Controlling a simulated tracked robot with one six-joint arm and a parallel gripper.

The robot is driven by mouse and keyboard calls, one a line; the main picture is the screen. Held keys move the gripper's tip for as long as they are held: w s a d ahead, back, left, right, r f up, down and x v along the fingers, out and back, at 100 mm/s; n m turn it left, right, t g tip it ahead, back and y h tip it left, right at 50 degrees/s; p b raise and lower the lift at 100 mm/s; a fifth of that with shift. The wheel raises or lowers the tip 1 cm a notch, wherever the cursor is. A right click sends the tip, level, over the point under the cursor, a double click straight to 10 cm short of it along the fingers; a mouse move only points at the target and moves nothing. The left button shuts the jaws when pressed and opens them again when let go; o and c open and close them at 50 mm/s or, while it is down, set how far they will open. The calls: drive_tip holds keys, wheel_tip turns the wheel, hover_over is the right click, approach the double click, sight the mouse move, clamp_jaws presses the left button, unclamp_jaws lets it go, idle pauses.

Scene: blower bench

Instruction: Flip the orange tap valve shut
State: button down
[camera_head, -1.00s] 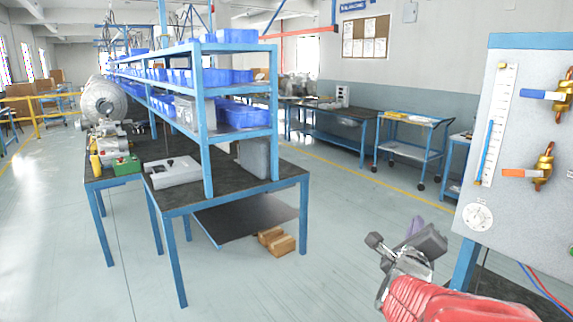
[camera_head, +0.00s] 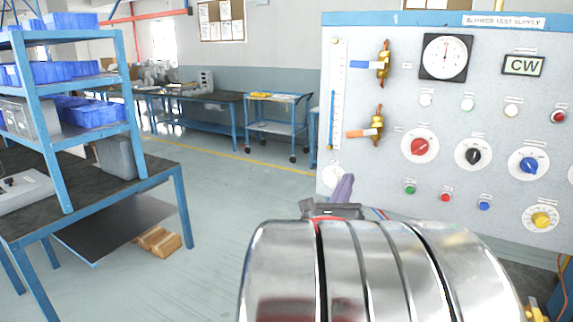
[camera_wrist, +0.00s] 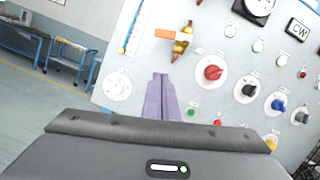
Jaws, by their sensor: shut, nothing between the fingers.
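The orange tap valve (camera_head: 360,133) is on the left side of the grey panel, its orange lever pointing left from a brass body (camera_head: 377,125). It also shows in the wrist view (camera_wrist: 166,34), above my gripper. Below the lever in the head view is my gripper (camera_head: 344,184), its purple fingers together and empty, apart from the panel's valves. In the wrist view my gripper (camera_wrist: 161,80) points up at the panel, below the orange lever. Much of my gripper is hidden behind my arm in the head view.
A blue-levered valve (camera_head: 365,64) sits above the orange one. A gauge (camera_head: 445,57), a red knob (camera_head: 419,146), a black knob (camera_head: 473,155) and a blue knob (camera_head: 528,163) are to the right. A blue shelf bench (camera_head: 100,190) stands at left, with open floor between.

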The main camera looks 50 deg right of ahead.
sight(355, 134)
drive_tip(key=w+d+r, duration=0.3)
drive_tip(key=d+r, duration=0.3)
drive_tip(key=d, duration=0.3)
idle(0.4)
drive_tip(key=shift+w, duration=0.1)
drive_tip(key=shift+w+a+r, duration=0.15)
drive_tip(key=shift+w+r, duration=0.4)
drive_tip(key=shift+r, duration=0.25)
